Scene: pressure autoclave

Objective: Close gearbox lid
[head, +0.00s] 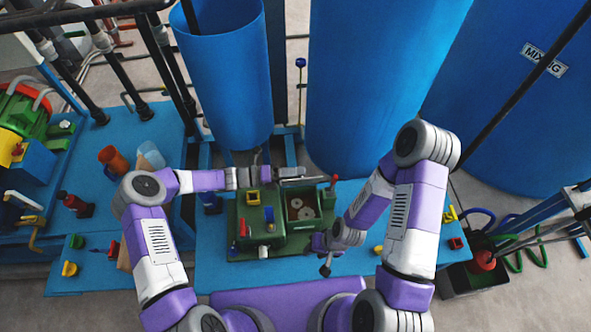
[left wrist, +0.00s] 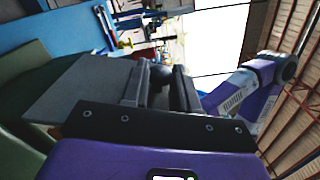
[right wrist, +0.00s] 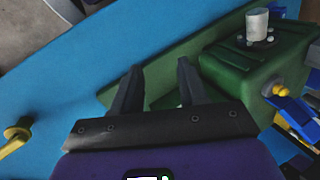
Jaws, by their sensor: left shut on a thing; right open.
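My left gripper (head: 284,174) is behind the gearbox, shut on a dark knob (left wrist: 160,76) beside the lid plate. My right gripper (head: 325,264) is open and empty, low in front of the gearbox's right side; in the right wrist view the green housing (right wrist: 255,75) lies just beyond its fingers.
Large blue tanks (head: 375,80) stand close behind the gearbox. A red-topped lever (head: 333,181) rises at its back right corner. The blue platform (head: 225,278) is clear in front. A yellow knob (right wrist: 17,134) stands on the platform near my right gripper.

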